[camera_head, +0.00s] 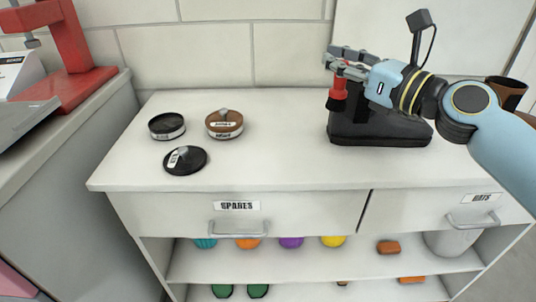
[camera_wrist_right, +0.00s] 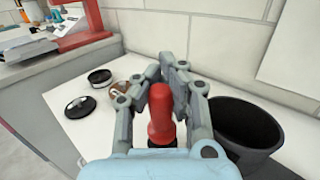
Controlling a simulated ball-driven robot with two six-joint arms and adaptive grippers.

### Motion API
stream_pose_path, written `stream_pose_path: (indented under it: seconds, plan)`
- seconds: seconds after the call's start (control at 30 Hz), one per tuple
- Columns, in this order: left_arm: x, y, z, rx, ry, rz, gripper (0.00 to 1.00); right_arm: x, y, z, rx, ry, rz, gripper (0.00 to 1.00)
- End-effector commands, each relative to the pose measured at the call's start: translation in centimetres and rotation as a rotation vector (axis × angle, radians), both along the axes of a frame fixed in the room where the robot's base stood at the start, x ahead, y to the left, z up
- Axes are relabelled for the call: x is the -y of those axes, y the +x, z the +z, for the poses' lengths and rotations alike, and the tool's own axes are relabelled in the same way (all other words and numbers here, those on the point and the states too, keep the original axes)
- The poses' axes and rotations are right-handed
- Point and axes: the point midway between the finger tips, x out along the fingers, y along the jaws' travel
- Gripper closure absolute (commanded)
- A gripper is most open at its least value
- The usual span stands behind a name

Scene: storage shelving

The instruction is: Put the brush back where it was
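The brush (camera_head: 338,88) has a red handle. It stands roughly upright at the left side of a black open container (camera_head: 385,133) on the white cabinet top. In the wrist view the red handle (camera_wrist_right: 160,112) sits between the fingers of my right gripper (camera_wrist_right: 172,72), which close around it. The black container (camera_wrist_right: 245,122) is just to the right there, with its open mouth showing. In the head view my right gripper (camera_head: 349,62) is above the container's left part. The brush's lower end is dark and hard to make out. My left gripper is not in view.
A black dish (camera_head: 166,126), a brown labelled dish (camera_head: 224,124) and a black lid (camera_head: 185,160) lie on the left of the top. The middle is clear. A brown cup (camera_head: 507,92) stands behind my right arm. Below are drawers (camera_head: 290,212) and shelves.

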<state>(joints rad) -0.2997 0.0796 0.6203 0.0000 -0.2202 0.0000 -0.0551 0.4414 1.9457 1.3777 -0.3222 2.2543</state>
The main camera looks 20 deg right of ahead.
Motion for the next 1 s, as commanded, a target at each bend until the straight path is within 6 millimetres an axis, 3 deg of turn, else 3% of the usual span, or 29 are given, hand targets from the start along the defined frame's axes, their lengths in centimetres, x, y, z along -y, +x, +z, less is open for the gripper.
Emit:
stream_pose_path:
  seconds: [0.5,0.7,0.9,1.0]
  plan:
    - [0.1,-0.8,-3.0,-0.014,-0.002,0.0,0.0,-10.2,2.4,-6.6,0.0,0.009,0.0,1.0]
    - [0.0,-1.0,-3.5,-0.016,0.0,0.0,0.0,-11.3,2.7,-7.4,0.002,0.004,0.0,1.0]
    - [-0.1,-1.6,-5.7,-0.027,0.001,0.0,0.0,-11.3,2.7,-10.7,-0.003,0.003,0.0,1.0]
    - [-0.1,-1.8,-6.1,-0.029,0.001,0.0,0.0,-11.2,2.7,-11.3,0.0,0.002,0.0,1.0]
